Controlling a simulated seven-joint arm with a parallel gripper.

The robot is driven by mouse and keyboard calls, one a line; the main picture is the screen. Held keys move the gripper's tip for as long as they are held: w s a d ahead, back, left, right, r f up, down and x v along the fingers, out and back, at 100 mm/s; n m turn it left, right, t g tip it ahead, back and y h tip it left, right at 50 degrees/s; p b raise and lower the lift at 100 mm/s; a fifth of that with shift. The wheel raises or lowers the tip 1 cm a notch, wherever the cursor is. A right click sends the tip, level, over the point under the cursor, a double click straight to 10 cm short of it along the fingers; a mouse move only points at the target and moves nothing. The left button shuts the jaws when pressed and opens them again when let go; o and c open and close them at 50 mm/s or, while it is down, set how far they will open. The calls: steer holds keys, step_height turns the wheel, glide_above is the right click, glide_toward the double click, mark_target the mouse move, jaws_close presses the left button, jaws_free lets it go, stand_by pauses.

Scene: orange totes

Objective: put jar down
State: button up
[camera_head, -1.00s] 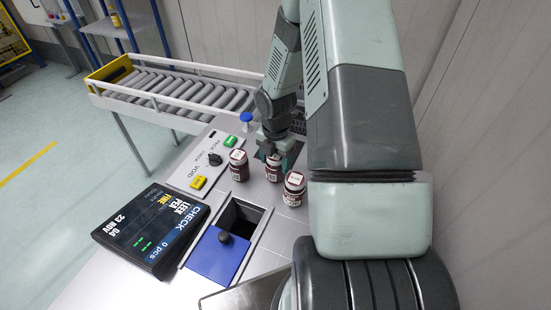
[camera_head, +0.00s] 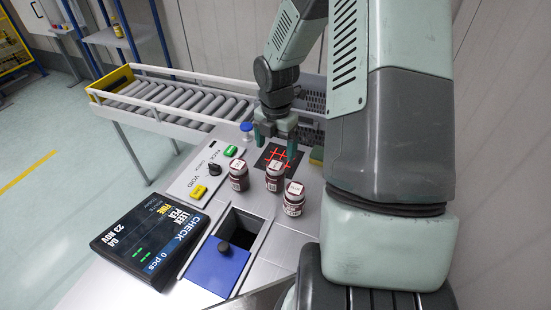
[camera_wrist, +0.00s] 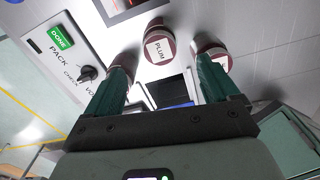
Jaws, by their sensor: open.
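The other two jars are partly hidden behind the fingers. I cannot tell which jar the task means.
A control panel (camera_head: 206,172) with green and yellow buttons and a black knob lies left of the jars. In front are an opening with a blue lid (camera_head: 218,265) and a tilted display (camera_head: 150,238). A roller conveyor (camera_head: 180,95) stands behind.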

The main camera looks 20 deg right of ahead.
step_height(320, 180, up, 2)
steer(key=shift+r, duration=0.25)
